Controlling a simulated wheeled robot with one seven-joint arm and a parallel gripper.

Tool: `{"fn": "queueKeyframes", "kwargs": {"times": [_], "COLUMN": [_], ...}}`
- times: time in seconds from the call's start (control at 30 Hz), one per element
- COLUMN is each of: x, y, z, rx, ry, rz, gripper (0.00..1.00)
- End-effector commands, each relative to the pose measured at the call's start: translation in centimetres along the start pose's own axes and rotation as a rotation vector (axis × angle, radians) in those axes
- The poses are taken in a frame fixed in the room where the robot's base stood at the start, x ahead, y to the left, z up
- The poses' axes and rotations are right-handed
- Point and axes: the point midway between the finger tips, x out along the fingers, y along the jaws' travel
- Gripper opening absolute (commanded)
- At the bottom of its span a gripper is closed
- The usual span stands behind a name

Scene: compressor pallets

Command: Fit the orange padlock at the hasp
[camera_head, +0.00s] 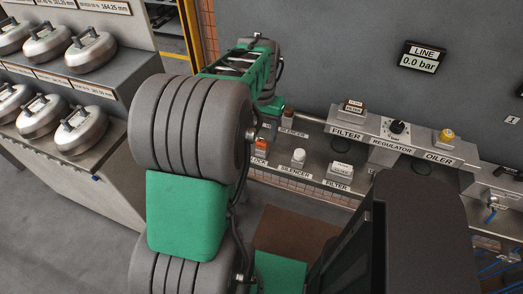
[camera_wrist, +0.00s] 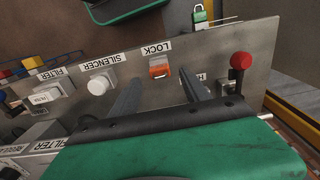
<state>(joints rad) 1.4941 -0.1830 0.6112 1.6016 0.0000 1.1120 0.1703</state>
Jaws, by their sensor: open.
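My gripper (camera_wrist: 161,77) is open, with one dark finger to each side of the padlock in the picture. The fingers look empty, and I cannot tell how far above the padlock they are. In the head view my arm hides the fingers. I cannot make out the hasp for certain in either view.
A red-knobbed lever (camera_wrist: 240,62) stands right of my fingers, and a white silencer (camera_wrist: 99,84) stands left. A green padlock-like item (camera_wrist: 200,14) is near the shelf edge.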

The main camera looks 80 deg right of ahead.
Motion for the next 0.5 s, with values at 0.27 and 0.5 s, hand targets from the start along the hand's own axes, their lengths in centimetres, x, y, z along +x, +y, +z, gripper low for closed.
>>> {"fn": "queueKeyframes", "kwargs": {"times": [0.27,0.5], "x": [3.7,3.9], "y": [0.0,0.0], "z": [0.0,0.0], "rx": [0.0,0.0], "ry": [-0.001,0.0], "rz": [0.0,0.0], "gripper": [0.55,0.55]}}
